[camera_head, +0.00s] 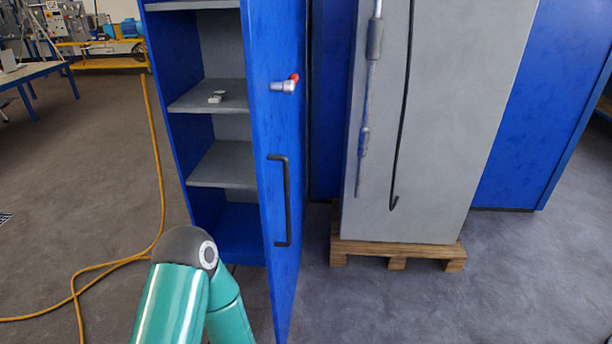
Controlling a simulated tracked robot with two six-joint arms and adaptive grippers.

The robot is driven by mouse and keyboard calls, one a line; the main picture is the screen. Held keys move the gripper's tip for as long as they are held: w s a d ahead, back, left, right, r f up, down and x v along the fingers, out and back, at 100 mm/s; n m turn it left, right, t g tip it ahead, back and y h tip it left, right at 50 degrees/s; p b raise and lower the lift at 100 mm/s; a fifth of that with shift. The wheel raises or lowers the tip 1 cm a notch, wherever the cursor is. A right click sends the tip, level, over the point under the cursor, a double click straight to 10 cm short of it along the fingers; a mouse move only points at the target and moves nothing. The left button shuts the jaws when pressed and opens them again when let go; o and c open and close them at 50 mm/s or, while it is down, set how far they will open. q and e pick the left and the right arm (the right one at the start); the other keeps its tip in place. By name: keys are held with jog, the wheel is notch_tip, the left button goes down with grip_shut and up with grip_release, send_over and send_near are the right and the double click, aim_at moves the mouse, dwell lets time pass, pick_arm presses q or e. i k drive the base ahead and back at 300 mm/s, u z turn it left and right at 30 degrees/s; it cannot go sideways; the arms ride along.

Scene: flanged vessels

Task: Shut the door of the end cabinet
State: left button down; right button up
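The end cabinet (170,95) is a tall blue cabinet with grey shelves, left of centre in the head view. Its blue door (270,135) stands open, swung out toward me, with the shelves showing to its left. The door has a long black bar handle (286,200) and, above it, a silver lock fitting with a red tip (285,85). A teal and grey arm of mine reaches up at the bottom left, in front of the cabinet and left of the door's lower part. Neither gripper shows in this view.
A grey panel (435,120) with a hanging rod and black cable stands on a wooden pallet (400,252) right of the door. An orange cable (157,170) runs over the floor at left. Floor at lower right is clear.

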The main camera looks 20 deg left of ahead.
aim_at(269, 27)
jog(key=u, duration=0.35)
jog(key=i, duration=0.9)
jog(key=u, duration=0.25)
